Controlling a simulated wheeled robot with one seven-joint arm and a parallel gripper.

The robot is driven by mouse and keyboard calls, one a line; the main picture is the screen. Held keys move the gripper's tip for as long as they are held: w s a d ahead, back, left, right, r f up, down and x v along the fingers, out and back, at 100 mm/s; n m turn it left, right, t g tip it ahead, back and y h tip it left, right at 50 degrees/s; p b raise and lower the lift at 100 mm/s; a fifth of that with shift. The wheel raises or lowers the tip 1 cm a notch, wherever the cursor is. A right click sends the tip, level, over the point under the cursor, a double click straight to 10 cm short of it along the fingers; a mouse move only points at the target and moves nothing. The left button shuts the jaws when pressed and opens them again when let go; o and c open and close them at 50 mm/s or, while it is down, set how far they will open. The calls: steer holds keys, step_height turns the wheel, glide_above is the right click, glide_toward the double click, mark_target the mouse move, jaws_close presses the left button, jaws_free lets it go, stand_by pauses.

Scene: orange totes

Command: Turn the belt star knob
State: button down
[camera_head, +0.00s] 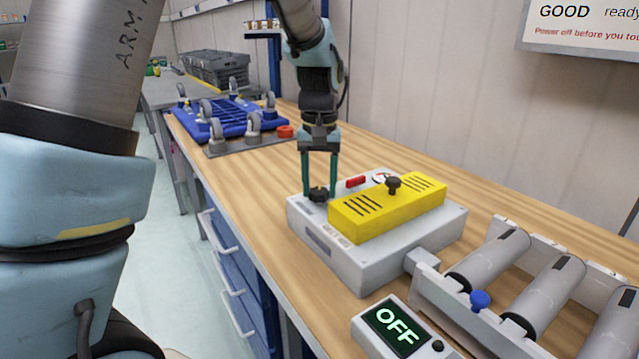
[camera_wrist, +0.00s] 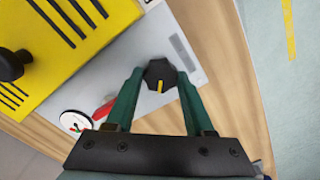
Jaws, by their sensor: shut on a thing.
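The belt star knob (camera_wrist: 160,75) is black with a yellow mark, on top of the grey machine box (camera_head: 345,262). It also shows in the head view (camera_head: 319,194) at the box's left corner. My gripper (camera_head: 319,186) points down over it. In the wrist view the green fingers (camera_wrist: 158,88) are on either side of the knob and shut on it. The yellow mark points roughly toward the gripper's palm. A yellow cover (camera_head: 388,208) with a second black knob (camera_head: 393,184) sits beside it on the box.
A red switch (camera_head: 356,182) and a round gauge (camera_head: 380,178) are near the knob. A display reading OFF (camera_head: 395,325) and a roller conveyor (camera_head: 530,275) stand at the right. A blue wheeled frame (camera_head: 228,118) lies behind on the wooden bench.

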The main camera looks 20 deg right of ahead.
mark_target(319, 191)
steer(key=shift+m, duration=0.8)
steer(key=shift+c, duration=1.4)
jaws_free()
steer(key=shift+r, duration=0.1)
step_height(319, 191, up, 11)
steer(key=b, duration=0.1)
steer(key=shift+f, duration=0.2)
